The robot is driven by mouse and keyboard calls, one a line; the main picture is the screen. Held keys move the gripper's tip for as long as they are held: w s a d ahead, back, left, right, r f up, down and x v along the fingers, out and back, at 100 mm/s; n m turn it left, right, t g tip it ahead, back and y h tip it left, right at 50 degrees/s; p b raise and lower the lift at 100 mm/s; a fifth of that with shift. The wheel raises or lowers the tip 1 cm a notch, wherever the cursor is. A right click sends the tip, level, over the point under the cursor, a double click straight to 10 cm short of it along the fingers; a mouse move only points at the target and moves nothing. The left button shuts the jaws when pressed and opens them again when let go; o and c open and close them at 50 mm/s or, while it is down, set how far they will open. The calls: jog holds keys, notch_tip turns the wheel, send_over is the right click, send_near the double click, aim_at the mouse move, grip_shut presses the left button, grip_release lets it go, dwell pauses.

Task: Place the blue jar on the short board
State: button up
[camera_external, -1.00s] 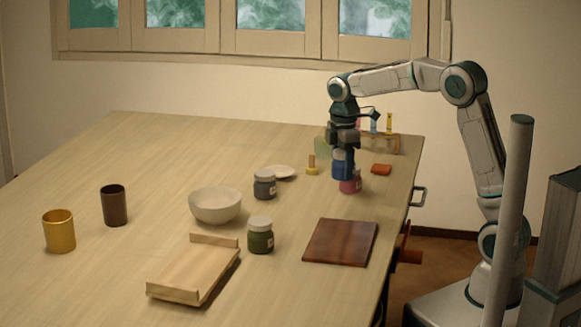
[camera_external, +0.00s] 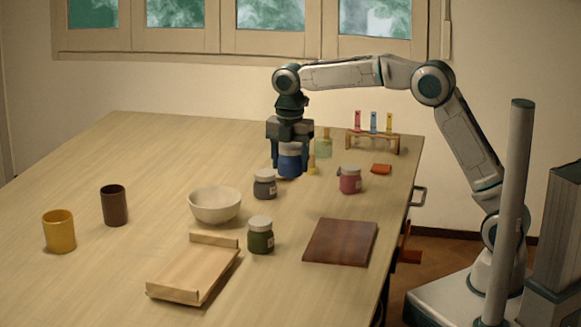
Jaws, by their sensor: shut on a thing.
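The blue jar (camera_external: 290,164), with a pale lid, is upright between the fingers of my gripper (camera_external: 290,168). My gripper points down and is shut on it, over the far middle of the table; how high the jar is held is hard to tell. A dark reddish-brown, nearly square board (camera_external: 341,242) lies flat and bare near the right edge, nearer the camera than the jar. A longer pale wooden board (camera_external: 196,272) with raised end strips lies to its left, also bare. The dark one looks like the shorter of the two.
A grey jar (camera_external: 265,185) stands just in front of my gripper, a pink jar (camera_external: 350,180) to its right, and a green jar (camera_external: 260,236) between the boards. The small white dish is hidden.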

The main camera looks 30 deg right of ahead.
jog(key=s+a+n+p, duration=0.1)
jog(key=s+a+n, duration=0.3)
jog(key=a, duration=0.4)
jog(key=s+a+n+p, duration=0.1)
jog(key=s+a+n, duration=0.3)
jog(key=a, duration=0.4)
jog(key=p, duration=0.3)
send_over(213, 263)
jog(key=f, duration=0.5)
jog(key=shift+w+d+f, duration=0.25)
jog(key=shift+d, duration=0.15)
jog(key=shift+s+a+f+p, duration=0.15)
jog(key=shift+a+f+p, duration=0.15)
jog(key=shift+a+f, duration=0.1)
jog(key=shift+f+p, duration=0.4)
jog(key=shift+f, duration=1.55)
jog(key=shift+f, duration=0.15)
jog(key=o, duration=1.1)
